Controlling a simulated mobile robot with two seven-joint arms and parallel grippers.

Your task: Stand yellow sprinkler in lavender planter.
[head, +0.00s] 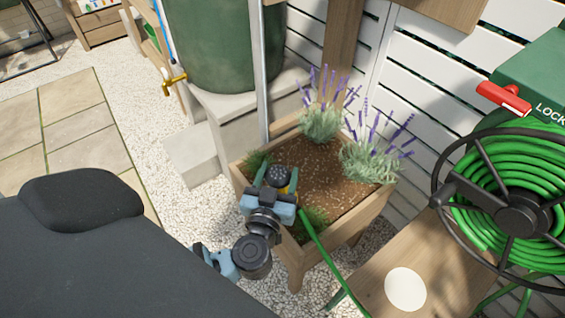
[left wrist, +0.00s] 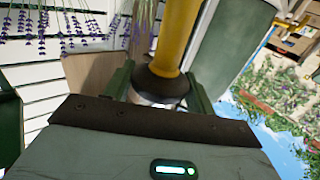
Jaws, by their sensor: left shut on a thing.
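The wooden lavender planter (head: 352,226) stands in the middle of the head view. It holds brown soil, two lavender plants (head: 321,122) at its far side and green grass tufts at its near side. My left gripper (head: 277,190) is over the planter's near left part, shut on the yellow sprinkler (head: 285,187). In the left wrist view the sprinkler's yellow tube (left wrist: 178,38) and dark collar stand between the two fingers (left wrist: 160,88). My gripper hides the sprinkler's lower end in the head view, so I cannot tell whether it touches the soil. My right gripper is not in view.
A green hose (head: 322,257) runs from beside my left gripper toward the hose reel (head: 520,212) at the right. A wooden bench (head: 455,275) with a white disc is at the front right. A green water barrel (head: 212,45) stands behind, with pale gravel around.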

